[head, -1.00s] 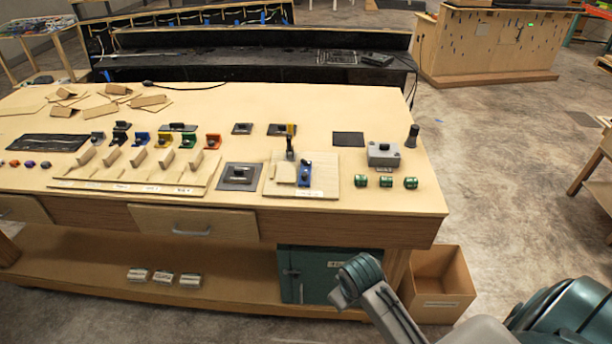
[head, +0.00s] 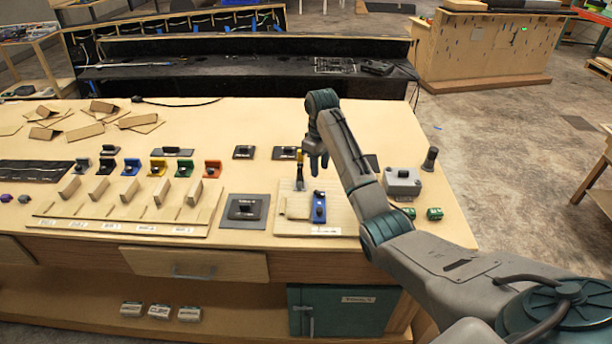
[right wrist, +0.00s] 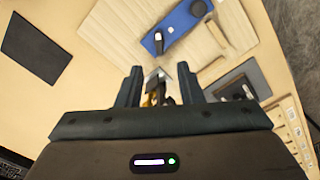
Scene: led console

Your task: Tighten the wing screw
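A light wooden board (head: 338,218) lies near the table's front edge, and also shows in the right wrist view (right wrist: 197,45). On it are a blue block with black knob-like parts (head: 319,208), also in the right wrist view (right wrist: 180,24), and an upright clamp with a yellow handle (head: 299,158). I cannot tell for sure which part is the wing screw. My right gripper (head: 316,166) is above the board, pointing down beside the yellow handle. In the right wrist view its fingers (right wrist: 160,87) are apart, with the clamp's metal and yellow part showing between them. My left gripper is out of view.
A grey box (head: 403,182) and green cylinders (head: 434,213) stand right of the board. A dark plate with a knob (head: 245,210) lies left of it. Several coloured blocks and a wooden rack (head: 130,212) fill the left side. My right arm hides part of the table.

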